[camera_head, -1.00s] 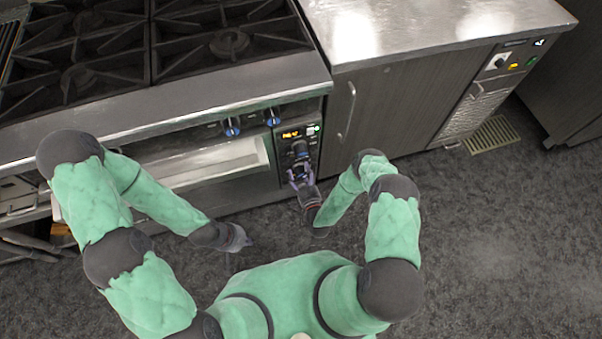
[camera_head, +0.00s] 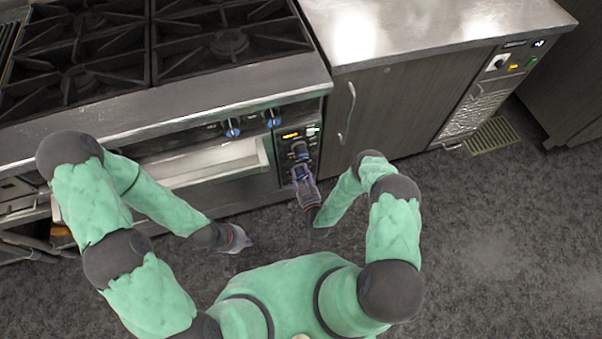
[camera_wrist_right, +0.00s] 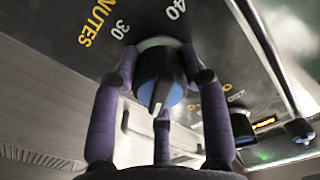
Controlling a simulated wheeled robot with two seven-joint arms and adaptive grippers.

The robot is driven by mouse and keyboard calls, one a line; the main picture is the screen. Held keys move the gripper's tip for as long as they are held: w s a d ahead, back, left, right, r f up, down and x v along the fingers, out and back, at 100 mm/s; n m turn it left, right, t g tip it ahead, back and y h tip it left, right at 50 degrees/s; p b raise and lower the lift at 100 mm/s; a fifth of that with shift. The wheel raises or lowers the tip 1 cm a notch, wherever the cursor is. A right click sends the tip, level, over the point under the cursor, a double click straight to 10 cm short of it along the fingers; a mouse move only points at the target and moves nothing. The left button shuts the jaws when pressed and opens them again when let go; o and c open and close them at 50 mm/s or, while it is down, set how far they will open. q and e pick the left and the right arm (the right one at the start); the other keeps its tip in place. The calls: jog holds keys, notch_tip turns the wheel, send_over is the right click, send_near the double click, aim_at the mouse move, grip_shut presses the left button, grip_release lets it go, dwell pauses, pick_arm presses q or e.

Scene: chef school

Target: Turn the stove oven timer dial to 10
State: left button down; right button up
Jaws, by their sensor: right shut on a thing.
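The timer dial (camera_wrist_right: 165,68) is a black knob with a blue face and a pale pointer, in the right wrist view. Yellow "MINUTES" lettering and white "30" and "40" marks show on the panel around it. My right gripper (camera_wrist_right: 160,75) has its purple fingers closed around the dial's sides. In the head view my right gripper (camera_head: 301,174) is at the lower part of the oven control panel (camera_head: 284,158) and hides the dial there. My left gripper (camera_head: 241,241) hangs away from the oven, over the floor, with nothing visible in it; its finger opening is too small to tell.
Another black knob (camera_wrist_right: 243,127) and a lit orange display (camera_wrist_right: 264,122) are on the same panel. A cabinet handle (camera_head: 349,112) is to the right.

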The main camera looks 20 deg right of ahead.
jog(key=o, duration=1.1)
jog(key=shift+o, duration=0.2)
jog(key=s, duration=1.2)
jog(key=shift+d, duration=0.25)
